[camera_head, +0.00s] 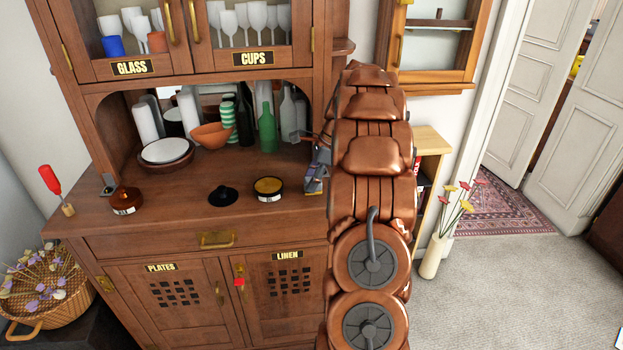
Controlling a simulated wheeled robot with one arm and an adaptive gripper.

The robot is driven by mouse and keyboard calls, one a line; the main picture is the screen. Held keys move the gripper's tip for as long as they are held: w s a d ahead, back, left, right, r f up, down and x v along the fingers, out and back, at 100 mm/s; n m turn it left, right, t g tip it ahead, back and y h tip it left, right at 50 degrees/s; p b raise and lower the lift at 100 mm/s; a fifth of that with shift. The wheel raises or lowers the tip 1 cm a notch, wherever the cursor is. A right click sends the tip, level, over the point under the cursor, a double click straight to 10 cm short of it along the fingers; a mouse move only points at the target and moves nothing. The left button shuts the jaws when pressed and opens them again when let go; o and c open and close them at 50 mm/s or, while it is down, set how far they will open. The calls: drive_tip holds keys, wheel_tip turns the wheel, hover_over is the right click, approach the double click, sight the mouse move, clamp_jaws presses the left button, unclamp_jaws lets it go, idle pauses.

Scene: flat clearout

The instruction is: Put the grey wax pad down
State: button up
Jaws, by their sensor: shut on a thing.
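My gripper (314,187) is at the right end of the sideboard's counter, low over or at the wood, partly behind my copper-coloured arm. It is shut on a small grey thing, which I take to be the grey wax pad. The fingers and the arm hide most of it, so its outline is not clear. I cannot tell whether it touches the counter (180,225).
A round black-and-yellow tin (268,187) stands just left of my gripper. Further left are a black lidded thing (223,195) and a brown round tin (125,201). Bottles (267,130) and an orange bowl (211,136) stand behind. The counter's front strip is bare.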

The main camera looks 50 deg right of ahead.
drive_tip(key=o, duration=1)
drive_tip(key=shift+f, duration=0.1)
drive_tip(key=shift+f+b, duration=0.15)
drive_tip(key=shift+b, duration=0.3)
drive_tip(key=shift+b+v, duration=0.95)
drive_tip(key=shift+v, duration=3)
drive_tip(key=shift+s+a, duration=0.15)
drive_tip(key=shift+a, duration=0.05)
